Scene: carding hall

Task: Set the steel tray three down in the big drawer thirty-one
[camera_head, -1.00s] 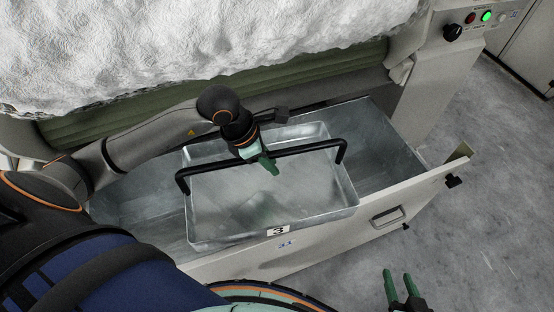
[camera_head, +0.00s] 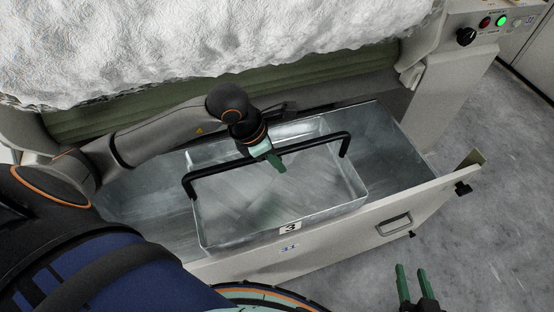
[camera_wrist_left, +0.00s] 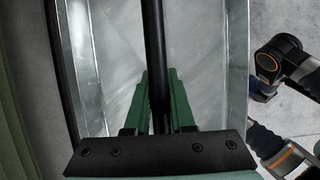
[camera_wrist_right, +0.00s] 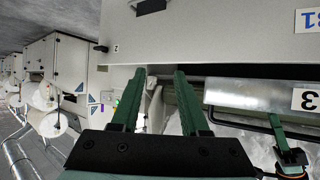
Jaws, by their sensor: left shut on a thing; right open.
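The steel tray three (camera_head: 232,212) is an empty shallow metal tray with a black bar handle (camera_head: 215,177) and a "3" label on its front side. My left gripper (camera_head: 276,160) is shut on the middle of that handle, as the left wrist view also shows. The tray is over the open big drawer thirty-one (camera_head: 392,158), near its middle. In the right wrist view the tray's labelled side (camera_wrist_right: 250,95) shows beyond the drawer front's edge; whether its bottom touches the drawer floor is hidden. My right gripper (camera_head: 414,282) is open and empty, outside the drawer front.
The drawer front (camera_head: 350,236) bears a "31" label and a pull handle (camera_head: 393,224). White fibre (camera_head: 200,45) lies above a green roller behind the drawer. A control panel (camera_head: 490,28) with a lit green button is at upper right. Grey floor at right is clear.

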